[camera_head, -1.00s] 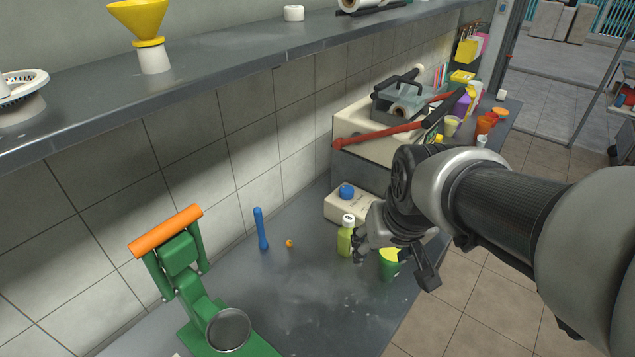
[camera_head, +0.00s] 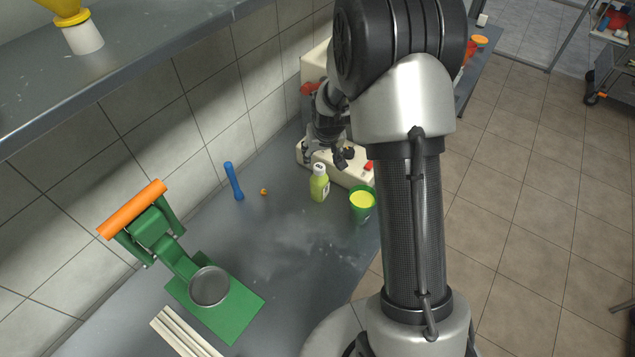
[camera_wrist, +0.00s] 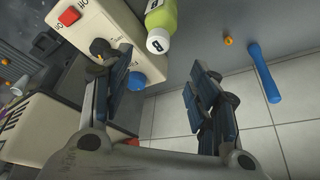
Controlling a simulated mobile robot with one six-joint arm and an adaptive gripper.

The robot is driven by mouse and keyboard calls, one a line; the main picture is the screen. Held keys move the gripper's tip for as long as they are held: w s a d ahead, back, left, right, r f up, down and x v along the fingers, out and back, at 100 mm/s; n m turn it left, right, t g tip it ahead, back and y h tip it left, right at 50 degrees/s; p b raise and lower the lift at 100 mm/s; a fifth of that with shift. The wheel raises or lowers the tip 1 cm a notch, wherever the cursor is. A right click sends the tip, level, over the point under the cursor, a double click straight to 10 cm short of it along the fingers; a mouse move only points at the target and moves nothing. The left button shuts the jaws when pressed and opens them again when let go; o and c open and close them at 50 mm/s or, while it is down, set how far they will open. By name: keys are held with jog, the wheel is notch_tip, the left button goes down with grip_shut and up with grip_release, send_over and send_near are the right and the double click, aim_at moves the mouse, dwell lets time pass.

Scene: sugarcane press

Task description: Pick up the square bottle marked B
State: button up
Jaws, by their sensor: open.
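The square bottle marked B (camera_head: 320,189) is yellow-green with a white cap and stands upright on the grey counter. In the wrist view the bottle (camera_wrist: 162,17) shows at the top, its white cap bearing a black B. My gripper (camera_head: 333,158) is above and just behind the bottle in the head view, over the cream box. In the wrist view my gripper (camera_wrist: 160,84) has its two fingers wide apart with nothing held between them. The bottle lies beyond the fingertips, apart from them.
A cream box (camera_head: 353,178) with a red switch (camera_wrist: 69,17) and a blue knob (camera_wrist: 137,81) stands close to the bottle. A green cup (camera_head: 362,208) stands to its right. A blue rod (camera_head: 234,182) and green press (camera_head: 213,300) are left. The counter's middle is clear.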

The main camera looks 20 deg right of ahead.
aim_at(319, 167)
jog(key=x, duration=0.7)
jog(key=shift+b, duration=0.35)
jog(key=x, duration=0.5)
jog(key=shift+s+d+f+b, duration=0.15)
jog(key=shift+d+f+b, duration=0.05)
jog(key=shift+b, duration=0.2)
jog(key=shift+c, duration=0.2)
grip_shut()
